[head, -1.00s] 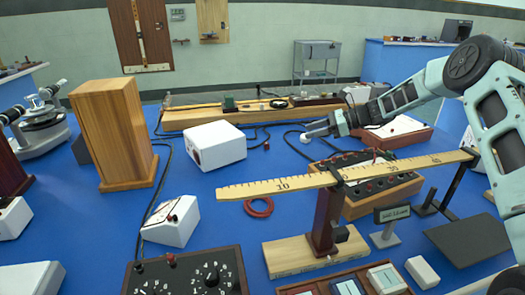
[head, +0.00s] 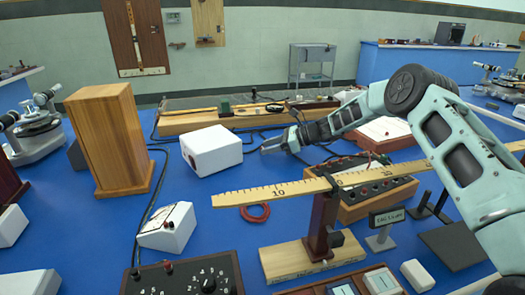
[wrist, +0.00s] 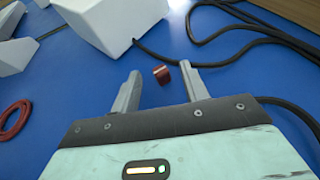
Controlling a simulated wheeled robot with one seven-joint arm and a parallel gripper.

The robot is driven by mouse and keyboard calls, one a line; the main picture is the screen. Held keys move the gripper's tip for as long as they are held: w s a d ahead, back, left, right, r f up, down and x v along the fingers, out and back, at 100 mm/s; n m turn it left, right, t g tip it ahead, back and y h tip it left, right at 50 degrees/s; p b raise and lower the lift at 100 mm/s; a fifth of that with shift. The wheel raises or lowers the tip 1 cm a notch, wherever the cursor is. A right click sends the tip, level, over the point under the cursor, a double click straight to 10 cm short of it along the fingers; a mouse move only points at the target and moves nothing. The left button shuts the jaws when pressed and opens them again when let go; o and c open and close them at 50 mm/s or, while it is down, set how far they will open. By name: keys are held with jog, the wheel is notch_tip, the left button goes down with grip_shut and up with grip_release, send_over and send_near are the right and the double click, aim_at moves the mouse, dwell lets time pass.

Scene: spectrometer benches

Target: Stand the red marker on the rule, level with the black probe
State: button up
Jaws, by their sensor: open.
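The red marker (wrist: 162,74) is a small red cylinder near the blue bench top, between my open fingertips in the wrist view. I see no contact with either finger. My gripper (head: 268,147) is open and low over the bench, right of the white box; it also shows in the wrist view (wrist: 158,80). The marker is hard to make out there in the head view. The wooden rule (head: 255,196) is raised on a dark red post, nearer the camera, with its right part behind my arm. A black piece (head: 333,183) sits at the post's top; I cannot tell whether it is the probe.
Black cables (wrist: 240,35) lie beyond and right of the fingers. A red ring (head: 255,212) lies below the rule. A wooden terminal box (head: 365,205) stands behind the rule.

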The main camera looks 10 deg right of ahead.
jog(key=shift+w+a+f, duration=0.25)
jog(key=shift+a, duration=0.25)
grip_shut()
